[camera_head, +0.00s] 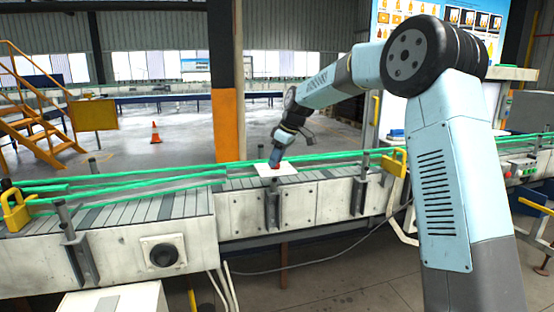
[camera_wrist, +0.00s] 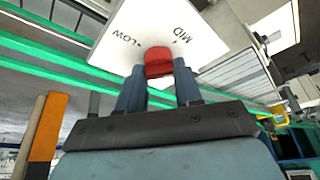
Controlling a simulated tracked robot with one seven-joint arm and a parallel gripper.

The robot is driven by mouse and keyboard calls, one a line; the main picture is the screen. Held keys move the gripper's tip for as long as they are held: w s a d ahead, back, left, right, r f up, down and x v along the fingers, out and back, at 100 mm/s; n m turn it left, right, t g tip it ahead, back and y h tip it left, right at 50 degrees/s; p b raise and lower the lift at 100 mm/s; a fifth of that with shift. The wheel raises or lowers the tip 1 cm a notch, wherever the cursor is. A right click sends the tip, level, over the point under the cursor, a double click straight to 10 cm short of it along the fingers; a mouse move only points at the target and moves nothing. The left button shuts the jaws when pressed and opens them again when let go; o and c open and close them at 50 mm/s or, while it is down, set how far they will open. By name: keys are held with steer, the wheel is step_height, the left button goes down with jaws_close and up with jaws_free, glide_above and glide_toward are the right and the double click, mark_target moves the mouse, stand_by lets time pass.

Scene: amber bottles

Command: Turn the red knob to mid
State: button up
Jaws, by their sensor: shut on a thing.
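The red knob (camera_wrist: 158,62) sits on a white panel (camera_wrist: 150,15) in the wrist view. The words LOW and MID are printed on the panel, LOW to the left of the knob and MID to its upper right. No pointer on the knob is clear enough to tell its setting. My gripper (camera_wrist: 159,72) is shut on the knob, one finger at each side. In the head view my gripper (camera_head: 276,157) reaches down to the white panel (camera_head: 288,169) on the conveyor, hiding most of the knob.
The conveyor (camera_head: 165,206) with green guide rails runs across the head view. Yellow brackets (camera_head: 396,162) stand at its sides. An orange and black post (camera_head: 229,120) stands behind it. A traffic cone (camera_head: 155,133) stands on the open floor beyond.

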steer(key=n, duration=0.1)
steer(key=n+g, duration=0.1)
steer(key=n, duration=0.2)
steer(key=shift+w+d+g, duration=0.25)
steer(key=shift+g, duration=0.15)
steer(key=shift+n+g, duration=0.5)
steer(key=shift+n, duration=1.1)
steer(key=o, duration=0.7)
steer(key=shift+w, duration=0.1)
steer(key=o, duration=0.3)
steer(key=shift+a, duration=0.1)
steer(key=shift+o, duration=0.2)
steer(key=v, duration=1.3)
steer(key=shift+d+r, duration=0.2)
steer(key=shift+r, duration=0.05)
steer(key=shift+w, duration=0.15)
